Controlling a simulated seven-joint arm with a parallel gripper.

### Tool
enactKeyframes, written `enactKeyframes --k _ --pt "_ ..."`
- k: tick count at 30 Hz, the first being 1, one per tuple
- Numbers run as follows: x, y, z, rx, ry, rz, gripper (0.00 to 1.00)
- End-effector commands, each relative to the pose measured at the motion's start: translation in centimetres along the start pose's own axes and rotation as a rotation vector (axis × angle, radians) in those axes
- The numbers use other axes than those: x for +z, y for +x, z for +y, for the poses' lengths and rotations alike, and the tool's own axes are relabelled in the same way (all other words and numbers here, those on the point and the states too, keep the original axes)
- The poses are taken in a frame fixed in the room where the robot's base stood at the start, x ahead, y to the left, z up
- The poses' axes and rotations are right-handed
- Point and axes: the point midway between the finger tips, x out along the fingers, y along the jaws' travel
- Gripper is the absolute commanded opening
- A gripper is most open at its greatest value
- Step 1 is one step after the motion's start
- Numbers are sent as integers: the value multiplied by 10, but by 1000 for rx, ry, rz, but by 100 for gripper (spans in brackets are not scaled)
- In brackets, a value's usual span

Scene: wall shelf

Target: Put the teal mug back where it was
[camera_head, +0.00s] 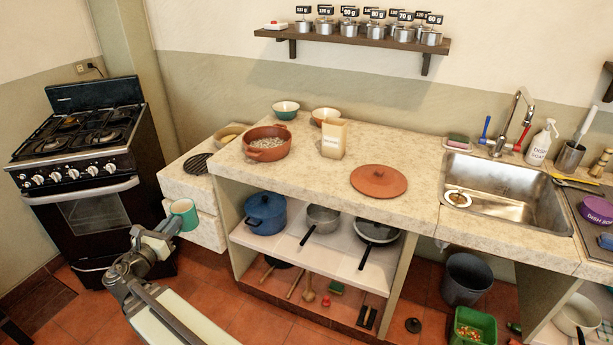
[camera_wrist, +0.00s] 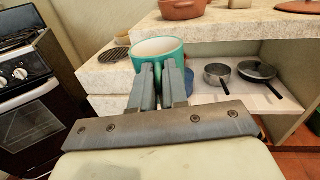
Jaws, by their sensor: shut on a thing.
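The teal mug (camera_head: 184,214) has a pale inside and is held in the air in front of the low counter block between the stove and the main counter. It also shows in the wrist view (camera_wrist: 172,48), upright with its opening upward. My gripper (camera_head: 172,226) is shut on the mug; in the wrist view its fingers (camera_wrist: 163,72) meet at the mug's near side and hide part of it. The mug's handle cannot be made out behind the fingers.
A wall shelf (camera_head: 370,41) holds several small labelled metal pots. The counter (camera_head: 231,169) bears a clay pot (camera_head: 267,146), bowls, a cream container (camera_head: 334,139) and a clay lid (camera_head: 379,181). The stove (camera_head: 84,160) stands left; a sink (camera_head: 497,190) lies right. Pans sit below the counter.

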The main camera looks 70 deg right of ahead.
Motion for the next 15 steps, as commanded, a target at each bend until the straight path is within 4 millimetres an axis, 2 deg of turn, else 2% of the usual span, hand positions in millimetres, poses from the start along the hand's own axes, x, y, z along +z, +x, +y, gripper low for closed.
enactKeyframes --k 3,15 --pt "8 30 -19 -60 1 1 0" --pt "31 118 -88 -245 3 10 0"
